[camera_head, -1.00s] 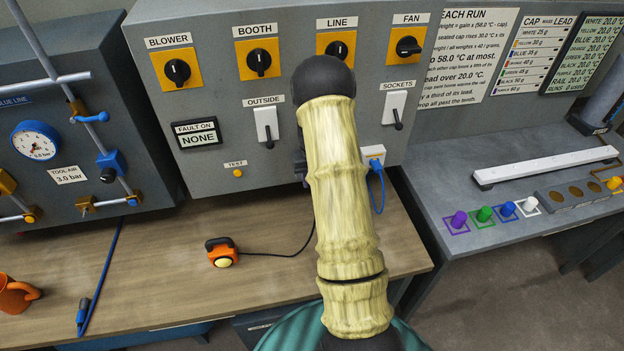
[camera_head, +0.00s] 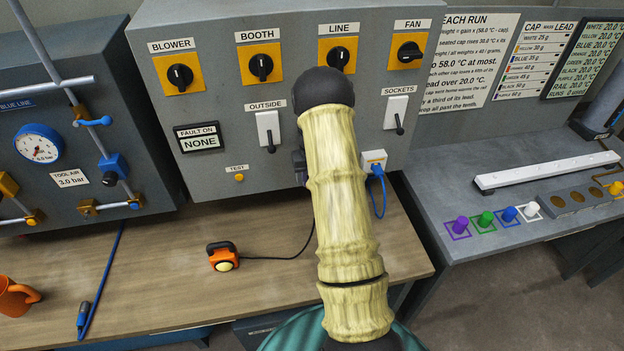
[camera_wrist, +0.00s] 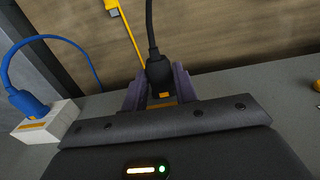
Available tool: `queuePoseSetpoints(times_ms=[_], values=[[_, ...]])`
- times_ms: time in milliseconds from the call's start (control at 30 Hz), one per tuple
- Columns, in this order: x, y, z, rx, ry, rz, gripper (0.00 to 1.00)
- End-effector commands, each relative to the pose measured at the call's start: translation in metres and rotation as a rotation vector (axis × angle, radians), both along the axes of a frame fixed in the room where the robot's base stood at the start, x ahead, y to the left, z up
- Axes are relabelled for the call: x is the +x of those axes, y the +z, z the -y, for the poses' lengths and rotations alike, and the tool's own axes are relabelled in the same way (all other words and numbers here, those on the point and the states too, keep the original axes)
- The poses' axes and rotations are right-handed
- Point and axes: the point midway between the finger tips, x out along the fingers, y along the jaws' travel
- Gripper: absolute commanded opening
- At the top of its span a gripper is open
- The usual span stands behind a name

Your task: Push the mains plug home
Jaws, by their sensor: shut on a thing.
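A black mains plug (camera_wrist: 160,75) with a black cord rising from it shows in the wrist view. My gripper (camera_wrist: 157,88) is shut on it, one purple-grey finger on each side. An orange strip shows between the fingers, below the plug. How deep the plug sits in any socket is hidden by my gripper. A black cord runs from an orange lamp-like device (camera_head: 222,257) on the bench to behind my arm.
A blue plug (camera_wrist: 27,103) sits in a white socket block (camera_wrist: 52,124) beside my gripper; that block (camera_head: 372,157) also shows on the grey panel's lower right. An orange mug (camera_head: 15,297) stands far left on the bench.

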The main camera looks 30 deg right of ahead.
Motion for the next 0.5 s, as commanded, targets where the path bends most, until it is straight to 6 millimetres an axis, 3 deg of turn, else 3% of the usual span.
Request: queuePoseSetpoints(times_ms=[267,300,400,500], values=[[0.0020,0.0010,0.0006,-0.002,0.000,0.006,0.05],[0.0021,0.0011,0.0006,-0.002,0.000,0.006,0.30],[0.0019,0.0010,0.0005,-0.002,0.000,0.006,0.50],[0.0017,0.0008,0.0004,-0.002,0.000,0.005,0.54]])
